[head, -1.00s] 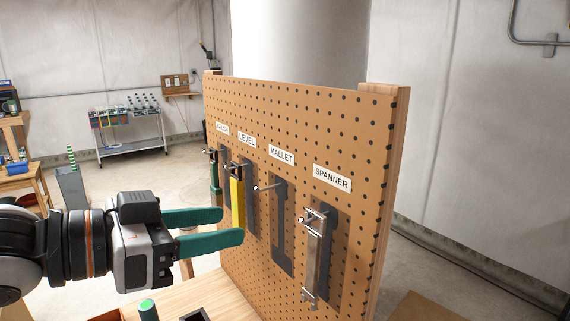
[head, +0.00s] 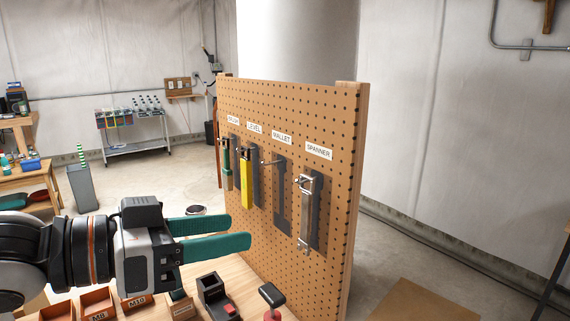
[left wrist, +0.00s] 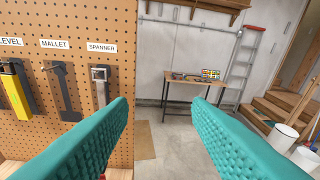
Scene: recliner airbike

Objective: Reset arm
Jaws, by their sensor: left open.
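My left gripper (head: 212,234) reaches in from the left in the head view, with its two teal fingers apart and nothing between them. It is in front of the pegboard (head: 335,150) and above the workbench. The open fingers also show in the left wrist view (left wrist: 160,125), with the pegboard to the left. On the board hang a green-handled tool (head: 226,165), a yellow level (head: 247,185) and a metal spanner (head: 306,210). The peg under the MALLET label (head: 281,137) holds no mallet, only a dark outline shows. My right gripper is not in view.
Several small red bins (head: 97,302), a dark box (head: 213,292) and a black-topped item (head: 271,296) are on the workbench (head: 245,280) below the gripper. Beyond the pegboard's right edge are open floor and a distant table (left wrist: 190,85) with a ladder (left wrist: 242,65).

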